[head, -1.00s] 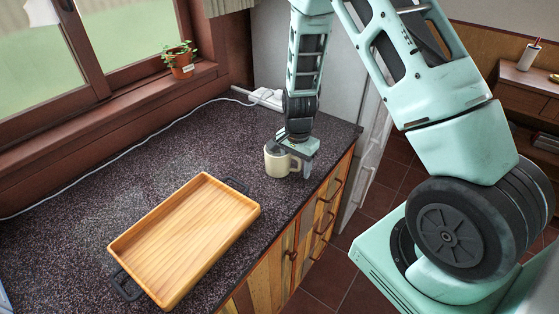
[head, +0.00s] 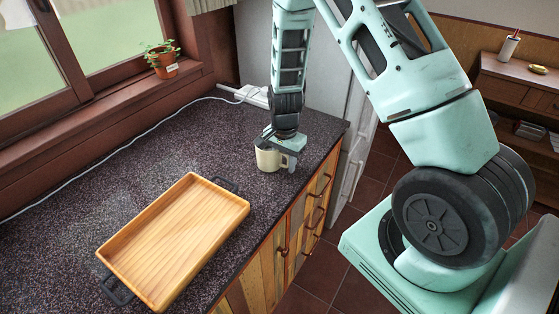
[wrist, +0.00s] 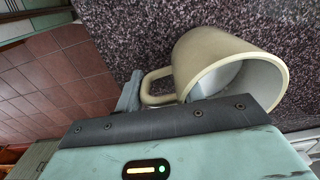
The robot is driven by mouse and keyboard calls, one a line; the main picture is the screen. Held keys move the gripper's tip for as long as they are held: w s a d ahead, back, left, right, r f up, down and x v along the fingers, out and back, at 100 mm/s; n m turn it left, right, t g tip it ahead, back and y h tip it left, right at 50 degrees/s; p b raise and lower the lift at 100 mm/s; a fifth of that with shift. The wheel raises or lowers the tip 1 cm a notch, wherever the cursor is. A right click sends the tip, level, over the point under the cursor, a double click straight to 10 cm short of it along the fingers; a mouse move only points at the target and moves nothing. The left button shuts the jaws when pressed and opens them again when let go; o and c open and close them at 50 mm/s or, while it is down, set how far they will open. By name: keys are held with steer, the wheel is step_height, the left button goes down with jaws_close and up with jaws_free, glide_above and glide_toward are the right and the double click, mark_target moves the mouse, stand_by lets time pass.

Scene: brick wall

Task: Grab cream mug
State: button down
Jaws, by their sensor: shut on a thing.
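The cream mug (head: 267,159) stands upright on the dark speckled counter, near its right edge, with its handle toward the right. It also shows in the wrist view (wrist: 207,50), with its pale inside and its handle in sight. My gripper (head: 289,157) points down over the mug and is shut on it, on the handle side. In the wrist view a grey finger (wrist: 130,92) lies against the outer side of the handle.
A wooden tray (head: 184,240) with dark handles lies on the counter (head: 100,205), left and nearer. A potted plant (head: 163,62) stands on the windowsill. A white power strip (head: 252,95) and cable lie behind the mug. Drawers and floor are at right.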

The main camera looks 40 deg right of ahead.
steer(key=shift+r, duration=0.15)
steer(key=shift+r+b, duration=0.85)
steer(key=shift+r, duration=3.95)
